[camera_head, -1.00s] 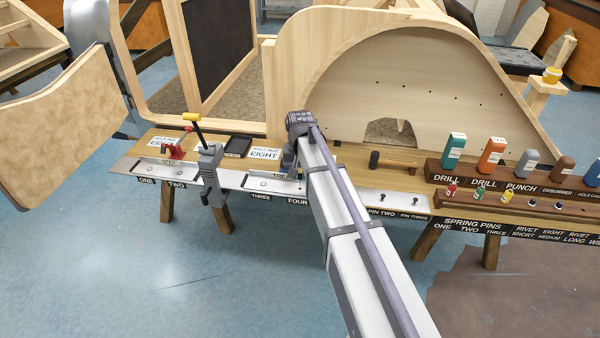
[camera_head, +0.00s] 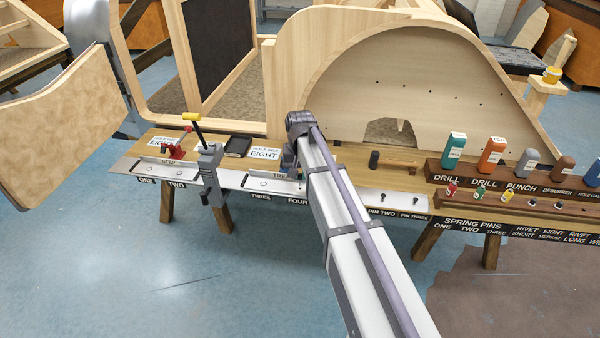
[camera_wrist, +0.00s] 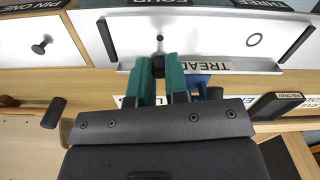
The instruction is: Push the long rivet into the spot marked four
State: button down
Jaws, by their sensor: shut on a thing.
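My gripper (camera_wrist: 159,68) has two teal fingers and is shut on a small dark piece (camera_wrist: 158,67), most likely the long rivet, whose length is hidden. The fingertips are at the lip of the TREAD plate (camera_wrist: 215,65) in the wrist view. Just beyond them is a small dark hole or pin end (camera_wrist: 160,38) on the white plate, in line with the FOUR label (camera_wrist: 158,3). I cannot tell whether the held piece touches it.
An open ring mark (camera_wrist: 254,39) lies by the THREE label. A pin stands on the PIN ONE plate (camera_wrist: 42,45). A black tray (camera_wrist: 277,104) lies near the fingers.

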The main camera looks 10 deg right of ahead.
aim_at(300, 178)
jog(key=shift+f+b, duration=1.9)
jog(key=shift+f, duration=0.05)
jog(key=c, duration=1.1)
grip_release()
jog(key=shift+o, duration=0.2)
notch_tip(300, 178, up, 11)
jog(key=p, duration=1.1)
jog(key=shift+r, duration=0.1)
jog(key=shift+f, duration=0.2)
jog(key=s+r+n+p, duration=0.1)
jog(key=s+r+p, duration=0.1)
jog(key=s, duration=0.9)
jog(key=s+r+n+p, duration=0.1)
jog(key=s+r+p, duration=0.1)
jog(key=s, duration=1)
jog(key=shift+s+r+n, duration=0.2)
jog(key=shift+s+n, duration=0.05)
jog(key=shift+n, duration=0.05)
